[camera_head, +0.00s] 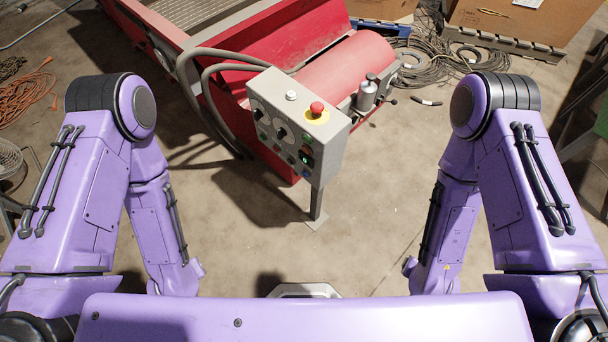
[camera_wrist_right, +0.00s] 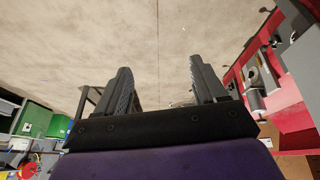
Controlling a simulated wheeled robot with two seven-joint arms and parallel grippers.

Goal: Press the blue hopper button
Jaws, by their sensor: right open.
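A grey control box (camera_head: 330,150) stands on a post in the middle of the head view, in front of a red machine. Its sloped face carries a red mushroom button (camera_head: 317,108) on a yellow plate, a white button (camera_head: 291,96), dark knobs and several small coloured buttons. A small bluish button (camera_head: 291,160) seems to sit low on the face, but it is too small to be sure. My right gripper (camera_wrist_right: 160,76) is open and empty over bare floor in the right wrist view. Neither gripper shows in the head view, and both forearms hang down, apart from the box.
The red machine (camera_head: 335,75) with hoses and a roller lies behind the box. Coiled black cables (camera_head: 430,55) and cardboard boxes on pallets (camera_head: 520,48) stand at the back right. Orange cable (camera_head: 30,92) lies at the left. The floor in front of the box is clear.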

